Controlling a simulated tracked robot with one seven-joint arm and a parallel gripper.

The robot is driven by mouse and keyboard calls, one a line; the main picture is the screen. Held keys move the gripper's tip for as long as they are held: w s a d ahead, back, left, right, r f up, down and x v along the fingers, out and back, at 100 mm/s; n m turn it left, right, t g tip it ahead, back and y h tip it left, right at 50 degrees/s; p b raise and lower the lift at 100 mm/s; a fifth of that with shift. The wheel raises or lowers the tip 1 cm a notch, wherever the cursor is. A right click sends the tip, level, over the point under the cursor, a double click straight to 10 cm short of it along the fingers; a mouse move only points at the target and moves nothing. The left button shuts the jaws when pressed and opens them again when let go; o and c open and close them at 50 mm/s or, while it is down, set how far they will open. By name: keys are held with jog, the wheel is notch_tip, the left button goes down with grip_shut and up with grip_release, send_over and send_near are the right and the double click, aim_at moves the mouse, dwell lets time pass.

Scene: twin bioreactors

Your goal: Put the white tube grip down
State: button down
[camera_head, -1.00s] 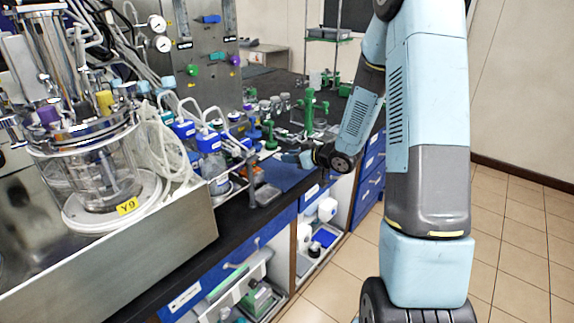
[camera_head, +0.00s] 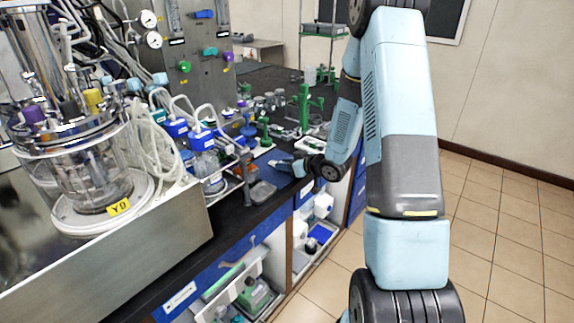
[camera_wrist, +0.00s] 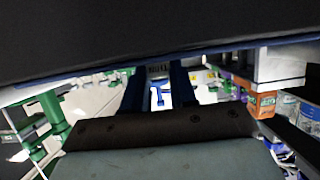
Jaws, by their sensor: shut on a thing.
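My gripper (camera_head: 284,166) is low over the blue mat (camera_head: 268,172) near the front edge of the dark bench in the head view. In the wrist view its two blue fingers (camera_wrist: 158,88) reach away from the camera, with a small white piece (camera_wrist: 159,100) between them. I take this piece to be the white tube grip; most of it is hidden, and in the head view it is too small to make out. The gripper is shut on it. I cannot tell whether the grip touches the mat.
A small grey tray (camera_head: 261,192) lies just left of the mat. Blue-capped bottles (camera_head: 201,139) stand in a rack beside the glass bioreactor vessel (camera_head: 85,170). A green stand (camera_head: 304,106) is behind my gripper. Open shelves (camera_head: 316,235) are below the bench. A dark surface fills the top of the wrist view.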

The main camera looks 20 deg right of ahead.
jog(key=c, duration=0.9)
grip_release()
jog(key=v, duration=1.2)
jog(key=s+d+r+m+g+h, duration=0.1)
jog(key=s+d+r+m+h, duration=0.15)
jog(key=r+h, duration=0.45)
jog(key=s+d+r+m+h, duration=0.1)
jog(key=s+r+m+h, duration=0.15)
jog(key=r, duration=0.75)
jog(key=s+a+r+g, duration=0.1)
jog(key=s+a+r, duration=0.1)
jog(key=s, duration=0.5)
jog(key=s+a+r+m+g+y, duration=0.1)
jog(key=s+a+r+g, duration=0.1)
jog(key=s, duration=0.6)
jog(key=s+a+r+m+g, duration=0.1)
jog(key=s+a+r, duration=0.3)
jog(key=s, duration=0.4)
jog(key=shift+a, duration=0.35)
